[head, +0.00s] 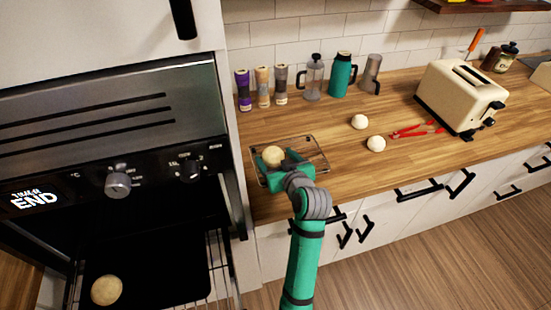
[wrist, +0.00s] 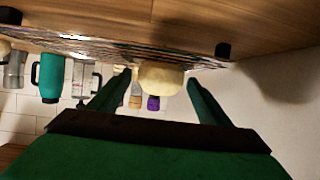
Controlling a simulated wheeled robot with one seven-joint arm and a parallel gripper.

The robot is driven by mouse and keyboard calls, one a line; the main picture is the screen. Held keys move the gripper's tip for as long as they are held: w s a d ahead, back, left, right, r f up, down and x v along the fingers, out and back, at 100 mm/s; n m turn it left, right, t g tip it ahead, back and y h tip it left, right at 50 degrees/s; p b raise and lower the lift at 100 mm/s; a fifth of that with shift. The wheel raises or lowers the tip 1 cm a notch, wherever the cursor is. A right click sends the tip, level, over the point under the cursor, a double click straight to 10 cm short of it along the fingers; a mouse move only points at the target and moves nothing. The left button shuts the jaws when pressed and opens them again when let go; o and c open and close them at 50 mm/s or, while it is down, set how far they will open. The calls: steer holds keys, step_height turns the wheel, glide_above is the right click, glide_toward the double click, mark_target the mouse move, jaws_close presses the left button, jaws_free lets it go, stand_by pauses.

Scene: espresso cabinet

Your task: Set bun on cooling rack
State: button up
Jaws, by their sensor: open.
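A pale round bun (head: 273,154) rests on the wire cooling rack (head: 314,152) on the wooden counter beside the oven. My gripper (head: 272,160) is at the rack, with its fingers around the bun. In the wrist view, which looks upside down, the bun (wrist: 160,78) sits between the two spread fingers (wrist: 160,84), with gaps on both sides. The gripper is open. The rack's wires (wrist: 88,46) show along the counter there. Another bun (head: 107,290) lies on the dark oven tray (head: 160,262) at the lower left. My gripper partly hides the rack.
Two pale round pieces (head: 359,121) (head: 376,143) lie on the counter right of the rack, near red tongs (head: 410,132) and a cream toaster (head: 462,96). Spice jars (head: 263,87), a French press (head: 314,78) and a teal flask (head: 342,75) stand behind. The oven is open.

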steer(key=v, duration=1.2)
steer(key=shift+w+r, duration=0.1)
